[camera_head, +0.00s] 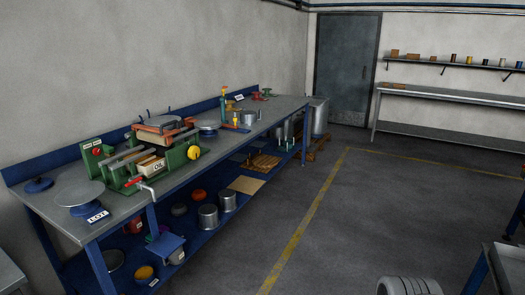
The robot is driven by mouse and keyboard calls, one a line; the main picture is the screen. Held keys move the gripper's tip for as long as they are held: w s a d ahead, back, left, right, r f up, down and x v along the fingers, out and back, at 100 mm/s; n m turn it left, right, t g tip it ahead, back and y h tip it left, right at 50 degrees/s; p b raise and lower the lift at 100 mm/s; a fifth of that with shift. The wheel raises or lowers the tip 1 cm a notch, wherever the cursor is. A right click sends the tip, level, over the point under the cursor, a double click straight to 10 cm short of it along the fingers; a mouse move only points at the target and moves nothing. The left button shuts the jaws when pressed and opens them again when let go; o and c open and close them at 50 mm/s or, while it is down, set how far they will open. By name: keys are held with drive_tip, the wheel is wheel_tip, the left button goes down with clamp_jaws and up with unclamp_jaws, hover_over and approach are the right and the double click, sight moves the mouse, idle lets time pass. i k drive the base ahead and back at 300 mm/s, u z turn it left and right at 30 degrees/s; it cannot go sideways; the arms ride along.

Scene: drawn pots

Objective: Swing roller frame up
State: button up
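A green machine (178,158) stands on the long workbench at the left, with grey roller-like bars (126,160) on its left side. I take these bars to be the roller frame, but the view is too small to tell its hinge or exact position. A red-handled lever (136,183) is at its front left, and a yellow knob (193,153) is on its right. A box marked OIL (152,165) sits among the green parts.
The blue-framed workbench (58,196) also bears a round grey plate (80,193) and a blue lid (38,185). Metal pots (208,216) stand on its lower shelf. The floor (370,215) before it is open, with a ribbed pale object (408,286) at the bottom right.

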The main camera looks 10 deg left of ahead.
sight(152, 129)
drive_tip(key=u, duration=0.8)
drive_tip(key=i, duration=1.55)
drive_tip(key=u, duration=1)
